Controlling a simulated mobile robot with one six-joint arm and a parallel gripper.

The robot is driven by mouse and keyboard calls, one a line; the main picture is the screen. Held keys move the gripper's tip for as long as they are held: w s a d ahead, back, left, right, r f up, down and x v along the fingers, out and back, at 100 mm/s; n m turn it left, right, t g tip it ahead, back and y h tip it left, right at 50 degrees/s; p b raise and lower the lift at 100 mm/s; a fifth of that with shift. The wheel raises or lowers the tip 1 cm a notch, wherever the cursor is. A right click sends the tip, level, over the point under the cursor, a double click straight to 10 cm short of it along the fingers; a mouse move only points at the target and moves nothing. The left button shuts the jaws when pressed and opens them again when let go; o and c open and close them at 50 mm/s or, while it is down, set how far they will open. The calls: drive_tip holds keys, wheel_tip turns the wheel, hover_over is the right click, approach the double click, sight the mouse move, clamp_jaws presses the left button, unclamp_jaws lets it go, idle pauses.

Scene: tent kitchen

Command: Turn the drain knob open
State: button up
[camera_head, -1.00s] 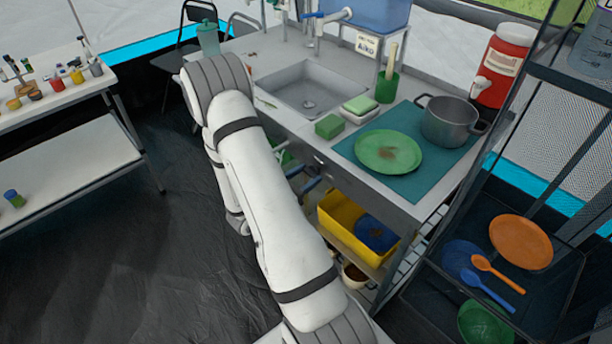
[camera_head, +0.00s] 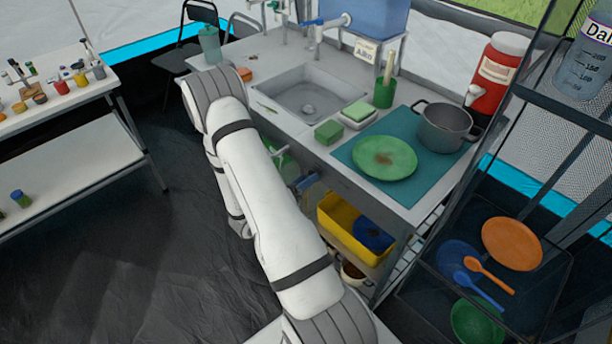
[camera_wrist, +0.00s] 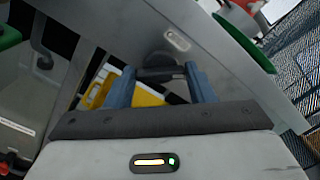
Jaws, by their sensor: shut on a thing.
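The sink (camera_head: 312,95) is set in the grey counter and looks empty, with a drain in its floor. My gripper (camera_head: 305,183) is at the counter's front face below the sink, partly hidden by my arm. In the wrist view my gripper's two blue fingers (camera_wrist: 160,82) are closed around a dark knob (camera_wrist: 160,66) just under the counter front, near a small label plate (camera_wrist: 177,40). This dark piece appears to be the drain knob. Its turn angle is not clear, and the head view does not show it.
A green plate (camera_head: 384,158) and a grey pot (camera_head: 445,125) stand on the teal mat at the right. A yellow bin (camera_head: 345,245) is on the shelf below, close to my gripper. A dark rack with dishes stands at right. Open floor lies left of my arm.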

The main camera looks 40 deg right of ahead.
drive_tip(key=shift+w+a+f+n+p, duration=0.1)
drive_tip(key=shift+n+p, duration=0.9)
drive_tip(key=shift+n, duration=1.45)
drive_tip(key=shift+f+n+p, duration=0.1)
drive_tip(key=shift+n+p, duration=0.9)
drive_tip(key=shift+n, duration=1.45)
drive_tip(key=o, duration=1)
drive_tip(key=shift+r, duration=0.1)
drive_tip(key=a, duration=0.5)
drive_tip(key=a+b, duration=0.1)
drive_tip(key=a, duration=0.1)
drive_tip(key=shift+s+a, duration=0.3)
drive_tip(key=shift+a, duration=0.1)
